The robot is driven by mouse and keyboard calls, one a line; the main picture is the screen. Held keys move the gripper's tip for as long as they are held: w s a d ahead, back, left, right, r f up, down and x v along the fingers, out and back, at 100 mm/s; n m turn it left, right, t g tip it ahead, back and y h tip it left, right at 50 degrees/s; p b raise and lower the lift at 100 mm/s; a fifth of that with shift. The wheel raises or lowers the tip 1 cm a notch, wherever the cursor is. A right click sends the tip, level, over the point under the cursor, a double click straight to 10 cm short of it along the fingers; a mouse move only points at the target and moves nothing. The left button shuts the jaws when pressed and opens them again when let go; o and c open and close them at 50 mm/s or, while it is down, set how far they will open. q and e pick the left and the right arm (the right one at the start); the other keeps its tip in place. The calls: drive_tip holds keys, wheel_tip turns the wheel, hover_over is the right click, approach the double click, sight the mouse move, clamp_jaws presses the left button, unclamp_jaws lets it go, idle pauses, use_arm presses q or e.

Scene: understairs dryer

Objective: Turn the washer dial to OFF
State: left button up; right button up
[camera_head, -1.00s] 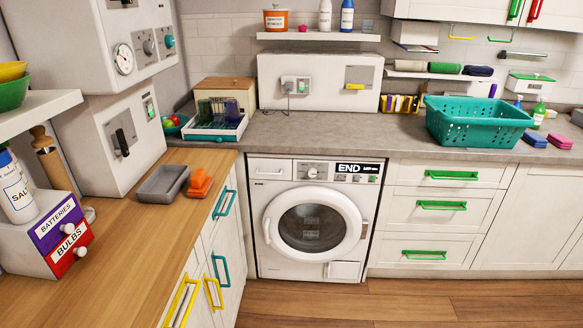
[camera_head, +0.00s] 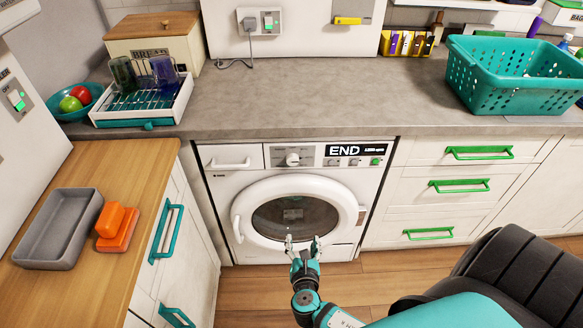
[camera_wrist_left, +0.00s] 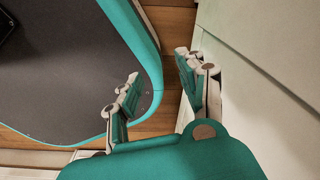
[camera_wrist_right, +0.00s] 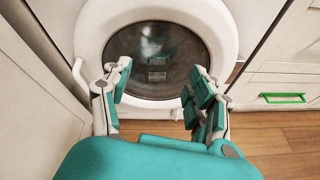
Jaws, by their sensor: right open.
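The white washer (camera_head: 225,188) stands under the grey worktop with its round door (camera_head: 246,207) shut. Its dial (camera_head: 293,159) is a round knob on the upper panel, and the display (camera_head: 345,149) beside it reads END. The dial's exact setting is too small to read. My right gripper (camera_head: 302,242) is open and empty in front of the lower part of the door, below the dial. The right wrist view shows its spread fingers (camera_wrist_right: 160,95) facing the door. My left gripper (camera_wrist_left: 158,92) shows only in the left wrist view, fingers apart and empty, beside a pale cabinet front.
Drawers with green handles (camera_head: 480,153) stand right of the washer. A cabinet with teal handles (camera_head: 166,234) stands left. Above are a dish rack (camera_head: 143,106) and a teal basket (camera_head: 515,97). The worktop above the washer is mostly clear.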

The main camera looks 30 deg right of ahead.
sight(293, 162)
drive_tip(key=w+r+n+t+h, duration=0.2)
drive_tip(key=w+r+n+t, duration=0.15)
drive_tip(key=r, duration=0.95)
drive_tip(key=x, duration=1.1)
drive_tip(key=f+x, duration=0.1)
drive_tip(key=x, duration=0.4)
drive_tip(key=shift+w+d, duration=0.15)
drive_tip(key=shift+w, duration=0.1)
drive_tip(key=c, duration=1.1)
drive_tip(key=shift+c, duration=0.2)
drive_tip(key=shift+p, duration=0.3)
